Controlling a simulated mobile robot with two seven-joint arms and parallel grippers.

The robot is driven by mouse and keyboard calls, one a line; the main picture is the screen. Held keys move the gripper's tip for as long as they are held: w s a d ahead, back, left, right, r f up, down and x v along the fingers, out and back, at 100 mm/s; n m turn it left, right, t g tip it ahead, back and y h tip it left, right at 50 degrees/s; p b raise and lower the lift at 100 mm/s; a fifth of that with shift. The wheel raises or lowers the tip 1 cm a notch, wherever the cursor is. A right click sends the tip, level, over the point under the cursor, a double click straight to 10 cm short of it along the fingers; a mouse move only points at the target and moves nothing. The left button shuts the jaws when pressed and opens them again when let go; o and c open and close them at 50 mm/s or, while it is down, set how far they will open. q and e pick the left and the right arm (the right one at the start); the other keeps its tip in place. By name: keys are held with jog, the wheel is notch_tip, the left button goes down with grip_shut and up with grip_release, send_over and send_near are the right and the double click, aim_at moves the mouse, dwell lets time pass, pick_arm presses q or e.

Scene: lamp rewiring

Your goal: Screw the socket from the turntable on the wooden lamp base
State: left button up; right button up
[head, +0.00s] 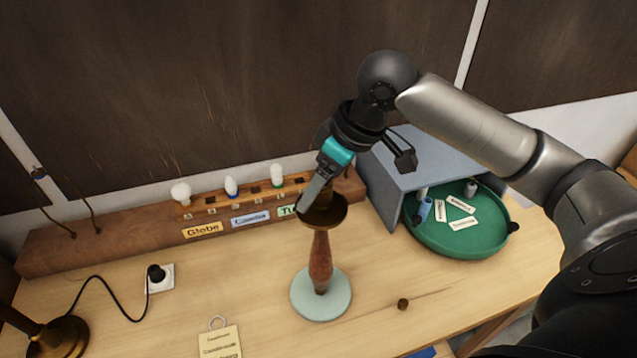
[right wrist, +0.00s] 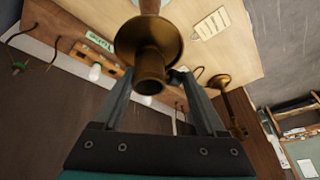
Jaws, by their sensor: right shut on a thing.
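The wooden lamp base stands upright on the table, with a reddish-brown turned stem (head: 320,262) on a pale round foot (head: 321,296). A brass socket with a wide round flange (head: 328,214) is at the top of the stem. My right gripper (head: 312,196) reaches down to it from above and is shut on it. In the right wrist view the brass socket (right wrist: 150,86) lies between the two fingers, its open end toward the camera. I cannot tell how far its thread is engaged. The green turntable (head: 455,242) is at the right. My left gripper is not in view.
The turntable carries a blue cylinder (head: 424,209), a dark piece and label cards, beside a grey screen (head: 415,165). A bulb rack (head: 245,202) stands behind. A brass lamp (head: 62,335), wall outlet plate (head: 160,278), paper tag (head: 220,343) and small brown knob (head: 403,304) are nearby.

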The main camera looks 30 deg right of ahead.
jog(key=shift+f, duration=0.15)
dwell(1.0)
jog(key=o, duration=0.8)
jog(key=c, duration=0.7)
jog(key=shift+o, duration=0.2)
jog(key=m, duration=0.1)
jog(key=m+h, duration=0.1)
jog(key=m, duration=0.1)
jog(key=m+t, duration=0.1)
jog(key=shift+w+a+h, duration=0.15)
jog(key=shift+w+h, duration=0.1)
jog(key=shift+h, duration=0.05)
jog(key=m+h, duration=0.1)
jog(key=m, duration=0.3)
jog(key=shift+w, duration=0.15)
